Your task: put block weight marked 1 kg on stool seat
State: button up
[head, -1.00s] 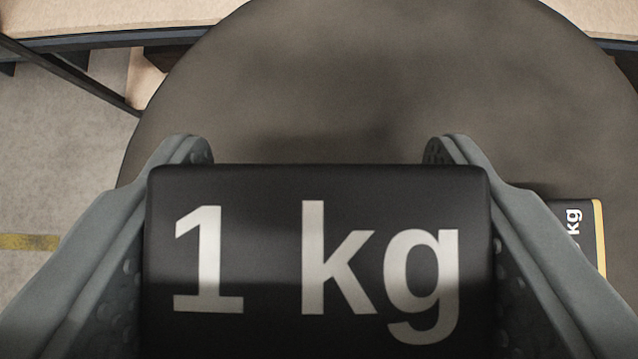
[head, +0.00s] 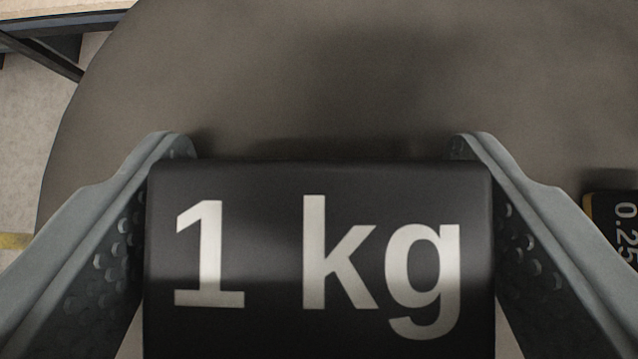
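The black block weight marked 1 kg (head: 320,265) fills the lower middle of the head view, its white label upright and readable. My gripper (head: 322,148) has one finger on each side of the block.
Another dark block marked 0.25 (head: 622,222), with a yellow edge, is at the right picture edge, apparently on the seat. A light tabletop with a dark frame (head: 60,20) is at the upper left. The far part of the seat is clear.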

jog(key=shift+o, duration=0.7)
jog(key=shift+r, duration=0.25)
jog(key=v, duration=1.2)
jog(key=shift+f, duration=0.1)
